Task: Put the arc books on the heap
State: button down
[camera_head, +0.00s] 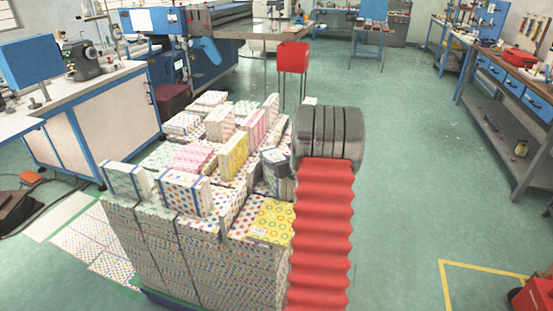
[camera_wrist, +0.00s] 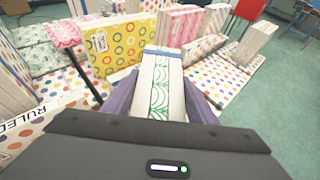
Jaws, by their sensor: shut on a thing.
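My gripper (camera_wrist: 160,91) is shut on a white book with green arcs on its visible face, the arc book (camera_wrist: 162,73), between its two purple fingers in the wrist view. The book's far end has a blue band. The heap (camera_head: 150,240) is a large block of patterned books in the head view, with uneven upper layers. The held book is over or among the books of the heap; I cannot tell whether it touches them. In the head view my red arm hides most of my gripper and the held book.
A yellow ring-patterned book (camera_wrist: 115,45) stands just beyond the held book. Another yellow book (camera_head: 270,222) lies flat on the heap's near right corner. A pink dotted book (camera_head: 190,158) lies in the middle. A workbench (camera_head: 100,120) stands left.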

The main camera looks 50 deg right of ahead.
jog(key=shift+r, duration=0.15)
jog(key=c, duration=0.7)
grip_release()
jog(key=shift+f, duration=0.2)
jog(key=shift+c, duration=0.2)
jog(key=shift+r, duration=0.1)
jog(key=v, duration=1.2)
jog(key=shift+a, duration=0.1)
